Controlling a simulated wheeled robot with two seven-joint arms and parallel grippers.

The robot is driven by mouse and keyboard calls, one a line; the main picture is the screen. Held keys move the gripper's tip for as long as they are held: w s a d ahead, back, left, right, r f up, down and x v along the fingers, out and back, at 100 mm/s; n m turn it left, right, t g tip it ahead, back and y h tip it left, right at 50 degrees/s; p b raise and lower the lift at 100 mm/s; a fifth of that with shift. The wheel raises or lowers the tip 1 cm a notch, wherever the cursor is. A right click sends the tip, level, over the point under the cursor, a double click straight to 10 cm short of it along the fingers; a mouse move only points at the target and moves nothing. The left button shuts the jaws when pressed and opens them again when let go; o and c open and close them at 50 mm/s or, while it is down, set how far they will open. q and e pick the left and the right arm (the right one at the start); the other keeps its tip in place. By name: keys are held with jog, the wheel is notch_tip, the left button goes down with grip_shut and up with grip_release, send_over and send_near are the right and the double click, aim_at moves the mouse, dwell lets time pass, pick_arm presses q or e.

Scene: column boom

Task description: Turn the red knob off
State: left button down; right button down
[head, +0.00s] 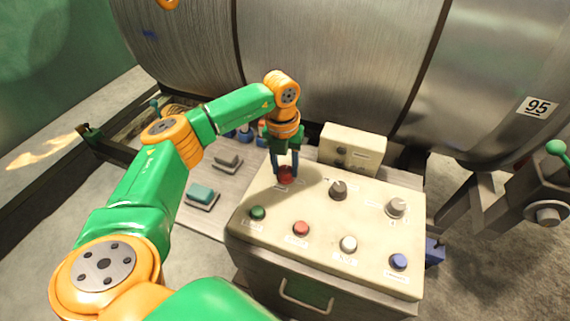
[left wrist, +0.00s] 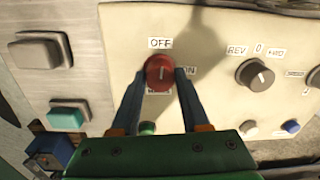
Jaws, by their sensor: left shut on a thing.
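The red knob (left wrist: 158,73) sits on the cream control panel (head: 330,215), at its back left in the head view. Labels OFF above it and ON to its right show in the left wrist view; a label below it is partly hidden. The white line on the knob looks close to upright, towards OFF, though its exact angle is hard to tell. My left gripper (head: 287,172) comes down from above, its two blue fingers shut on the knob's sides. It also shows in the left wrist view (left wrist: 160,78). My right gripper is not in view.
A dark knob (head: 338,190) and a grey knob (head: 396,207) stand right of the red knob. Green, red, white and blue buttons (head: 399,261) line the panel's front. A small box (head: 353,150) stands behind. A large metal drum (head: 330,60) fills the back.

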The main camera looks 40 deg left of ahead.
aim_at(284, 169)
pick_arm(q)
jog(key=shift+n, duration=0.4)
jog(key=shift+c, duration=1.9)
grip_release()
jog(key=shift+r, duration=0.1)
notch_tip(284, 169, up, 6)
jog(key=shift+a+r+b, duration=0.1)
jog(key=shift+a+b, duration=0.05)
jog(key=shift+b, duration=0.6)
jog(key=shift+r, duration=0.4)
